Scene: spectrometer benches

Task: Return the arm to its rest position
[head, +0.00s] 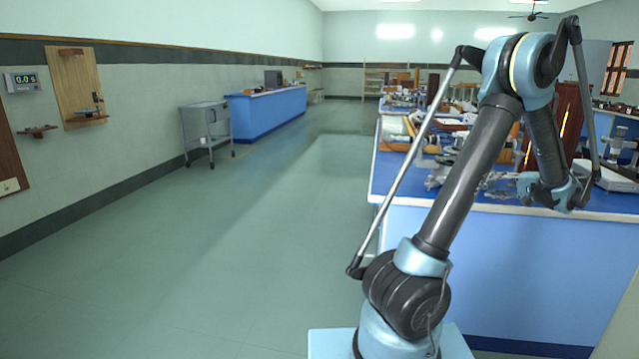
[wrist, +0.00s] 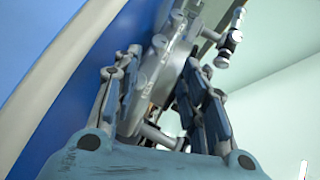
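My arm reaches up and over the blue bench (head: 520,205) at the right of the head view, with its wrist bent down near the bench's front edge. My gripper (head: 500,185) points left, just above the bench top. In the wrist view my gripper (wrist: 163,65) has its two blue-grey fingers apart. A grey metal instrument (wrist: 165,75) shows between and beyond the fingers, with no clear sign of being gripped. In the head view a metal instrument (head: 440,172) stands left of the gripper. Whether they touch is unclear.
More instruments crowd the bench, with a white-based one (head: 612,176) right of my wrist. A grey trolley (head: 207,130) and a blue counter (head: 268,115) stand along the left wall. The green floor (head: 210,240) between is clear.

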